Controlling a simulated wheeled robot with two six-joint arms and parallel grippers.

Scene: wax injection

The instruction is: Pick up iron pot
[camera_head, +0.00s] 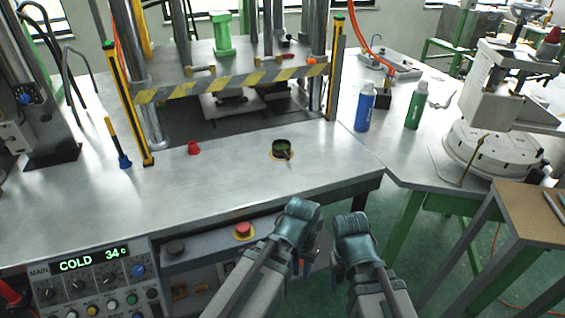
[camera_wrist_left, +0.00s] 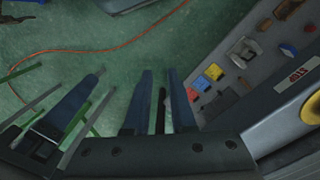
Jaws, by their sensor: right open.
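The iron pot (camera_head: 281,149) is a small, dark round pot with something greenish inside. It stands on the metal bench, just right of the middle in the head view. My left gripper (camera_head: 300,262) is in front of the bench's front edge, nearer to me than the pot and apart from it. In the left wrist view its two fingers (camera_wrist_left: 160,72) stand apart with nothing held between them. My right gripper (camera_head: 340,262) is beside it on the right, open, its fingertips mostly hidden behind the wrist. The pot does not show in the left wrist view.
The metal bench (camera_head: 230,185) is mostly clear around the pot. A striped yellow-black bar (camera_head: 235,80) and posts stand behind it. A red cap (camera_head: 194,148) sits left of it. Blue (camera_head: 365,107) and green bottles (camera_head: 414,108) stand right. A control panel (camera_head: 97,282) is front left.

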